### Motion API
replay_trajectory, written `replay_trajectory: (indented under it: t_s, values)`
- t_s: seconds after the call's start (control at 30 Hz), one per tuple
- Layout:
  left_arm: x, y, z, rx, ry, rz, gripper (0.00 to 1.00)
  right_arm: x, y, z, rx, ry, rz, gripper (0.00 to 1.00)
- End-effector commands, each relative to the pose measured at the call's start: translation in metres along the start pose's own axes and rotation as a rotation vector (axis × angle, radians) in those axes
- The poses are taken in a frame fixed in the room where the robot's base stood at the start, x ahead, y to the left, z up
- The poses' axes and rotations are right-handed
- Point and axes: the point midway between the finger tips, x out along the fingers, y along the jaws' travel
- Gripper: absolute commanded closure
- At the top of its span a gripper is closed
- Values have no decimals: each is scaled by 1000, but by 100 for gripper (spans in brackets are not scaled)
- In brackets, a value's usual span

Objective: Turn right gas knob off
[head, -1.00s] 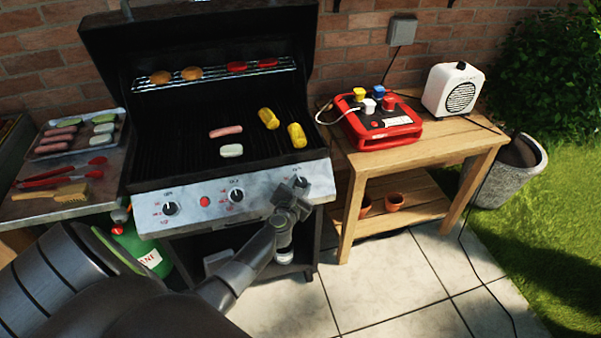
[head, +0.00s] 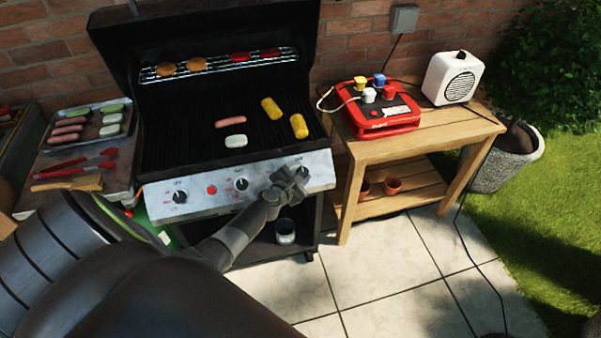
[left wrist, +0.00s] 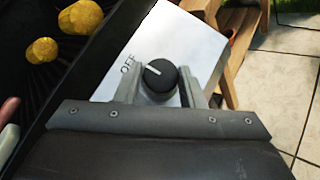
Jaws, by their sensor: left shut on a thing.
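The black right gas knob (left wrist: 158,78) sits on the grill's silver front panel (head: 205,190). In the left wrist view it is between the fingers of my left gripper (left wrist: 160,88), which is shut on it. The knob's white mark points up-left, toward the printed OFF label (left wrist: 129,64). In the head view my left gripper (head: 292,180) is at the panel's right end and partly covers this knob. The middle knob (head: 241,184) and left knob (head: 179,197) are clear of it. My right gripper is not in view.
Food lies on the open grill's grate, including corn (head: 299,126) and a sausage (head: 230,121). A wooden table (head: 455,136) with a red device (head: 378,120) and a white speaker (head: 453,78) stands right. A food tray (head: 88,133) is left. Paving in front is clear.

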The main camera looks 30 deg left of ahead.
Motion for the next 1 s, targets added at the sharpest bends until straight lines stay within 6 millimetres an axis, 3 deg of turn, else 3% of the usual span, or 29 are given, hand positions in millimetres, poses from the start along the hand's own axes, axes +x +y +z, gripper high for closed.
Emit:
replay_trajectory:
  t_s: [0.27,0.3,0.43,0.77,1.0]
  values:
    - [0,-1,0,-1,-1,-2,87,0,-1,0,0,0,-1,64]
    - [0,-1,0,-1,-1,-2,61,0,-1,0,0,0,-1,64]
    - [0,-1,0,-1,-1,-1,44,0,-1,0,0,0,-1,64]
    - [-2,0,0,-1,0,0,43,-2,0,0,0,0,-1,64]
    - [-36,2,3,-2,2,-1,43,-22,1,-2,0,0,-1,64]
